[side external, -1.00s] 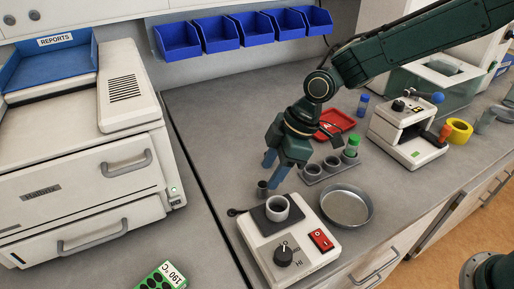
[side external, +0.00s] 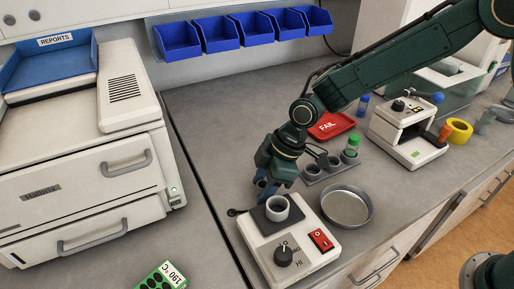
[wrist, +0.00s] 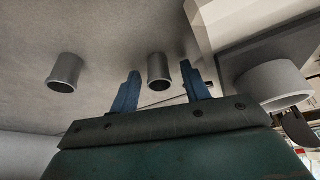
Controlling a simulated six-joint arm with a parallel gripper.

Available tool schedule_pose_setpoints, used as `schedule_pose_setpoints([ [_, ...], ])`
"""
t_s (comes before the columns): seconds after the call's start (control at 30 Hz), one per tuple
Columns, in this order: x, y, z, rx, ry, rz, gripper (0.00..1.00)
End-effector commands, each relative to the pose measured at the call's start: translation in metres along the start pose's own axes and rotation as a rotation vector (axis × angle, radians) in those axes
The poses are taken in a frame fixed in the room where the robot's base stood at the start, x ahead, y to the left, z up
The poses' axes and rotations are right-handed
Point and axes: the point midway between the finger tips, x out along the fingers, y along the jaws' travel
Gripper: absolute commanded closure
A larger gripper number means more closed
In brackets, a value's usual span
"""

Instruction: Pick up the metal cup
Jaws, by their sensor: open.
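A small dark grey metal cup (wrist: 159,70) shows in the wrist view between my gripper's two blue fingers, just past their tips. A second similar dark grey cup (wrist: 65,72) stands apart, left of the fingers. My gripper (wrist: 165,85) is open and no contact with the cup is clear. In the side view my gripper (side external: 265,188) is low behind the hot plate, and its fingers mostly hide the spot with the small cup. A light grey cup (side external: 277,208) sits on the hot plate's dark top and also shows right of the fingers in the wrist view (wrist: 274,84).
The white hot plate (side external: 312,258) is close beside my gripper. A round metal dish (side external: 346,206), a grey rack (side external: 318,176) with cups and a green-capped vial (side external: 352,146), and a red FAIL tray (side external: 330,126) are nearby.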

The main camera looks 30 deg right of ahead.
Motion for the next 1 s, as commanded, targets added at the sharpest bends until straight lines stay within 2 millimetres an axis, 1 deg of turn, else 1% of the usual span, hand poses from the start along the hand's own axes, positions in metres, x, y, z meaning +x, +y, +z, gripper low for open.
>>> schedule_pose_setpoints([
  [0.37, -0.0003, 0.0002, 0.0001, 0.000, 0.000, 0.000, 0.54],
  [0.47, -0.0003, 0.0001, 0.0001, 0.000, 0.000, 0.000, 0.71],
  [0.6, -0.0003, 0.0001, 0.0001, 0.000, 0.000, 0.000, 0.99],
  [0.63, -0.0003, 0.0001, 0.0001, 0.000, 0.000, 0.000, 1.00],
  [1.0, -0.0028, 0.0003, -0.0011, 0.000, 0.001, 0.001, 1.00],
])
